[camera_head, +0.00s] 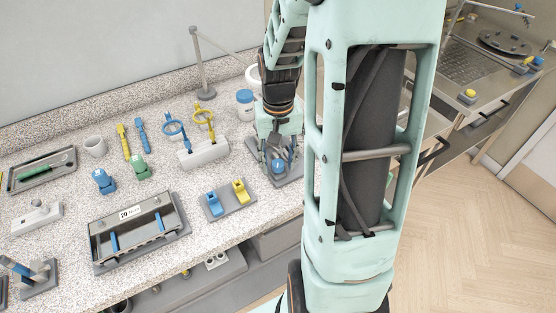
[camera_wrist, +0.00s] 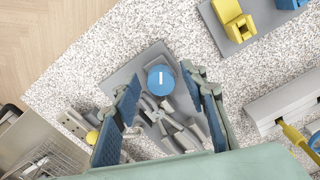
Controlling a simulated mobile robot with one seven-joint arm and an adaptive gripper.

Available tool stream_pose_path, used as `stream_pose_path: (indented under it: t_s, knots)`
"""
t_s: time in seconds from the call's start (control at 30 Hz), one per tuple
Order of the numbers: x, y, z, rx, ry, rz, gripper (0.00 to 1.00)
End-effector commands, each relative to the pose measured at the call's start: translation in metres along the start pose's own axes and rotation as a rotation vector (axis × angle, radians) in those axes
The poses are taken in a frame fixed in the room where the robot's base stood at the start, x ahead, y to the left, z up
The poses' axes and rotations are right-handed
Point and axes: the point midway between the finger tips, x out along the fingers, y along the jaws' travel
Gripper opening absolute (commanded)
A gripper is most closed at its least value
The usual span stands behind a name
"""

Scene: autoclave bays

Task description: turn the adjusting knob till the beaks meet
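The adjusting knob (camera_wrist: 161,79) is a round blue cap with a white line on top. It sits on a grey fixture with a flat base plate (camera_wrist: 150,57). Grey metal parts (camera_wrist: 176,134) extend from it; whether these are the beaks, or whether they touch, I cannot tell. In the head view the knob (camera_head: 278,166) shows below my gripper (camera_head: 277,148) near the counter's front edge. In the wrist view my gripper (camera_wrist: 160,84) is open, with one blue-padded finger on each side of the knob and visible gaps between.
Beside the fixture is a grey plate (camera_head: 224,212) with a blue and a yellow block. A pale holder (camera_head: 203,153) with blue and yellow ring-handled tools stands behind it. A blue-lidded jar (camera_head: 244,104) stands close to my arm. A tray (camera_head: 134,232) lies left.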

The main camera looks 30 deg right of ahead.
Motion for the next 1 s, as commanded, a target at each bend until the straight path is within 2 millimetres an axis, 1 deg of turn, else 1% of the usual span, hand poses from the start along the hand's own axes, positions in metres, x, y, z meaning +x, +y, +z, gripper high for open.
stream_pose_path:
  t_s: [0.03, 0.33, 0.67, 0.87, 1.0]
  knots:
    - [-0.0002, 0.0, -0.0001, 0.0, 0.0, 0.0, 0.32]
    - [-0.0004, 0.0, -0.0001, 0.0, 0.0, 0.0, 0.0]
    - [0.0, -0.0003, -0.0002, 0.049, 0.0, 0.0, 0.0]
    - [0.0005, -0.0009, -0.0004, 0.166, 0.0, 0.0, 0.0]
    - [0.0007, -0.0015, -0.0005, 0.288, 0.0, -0.001, 0.0]
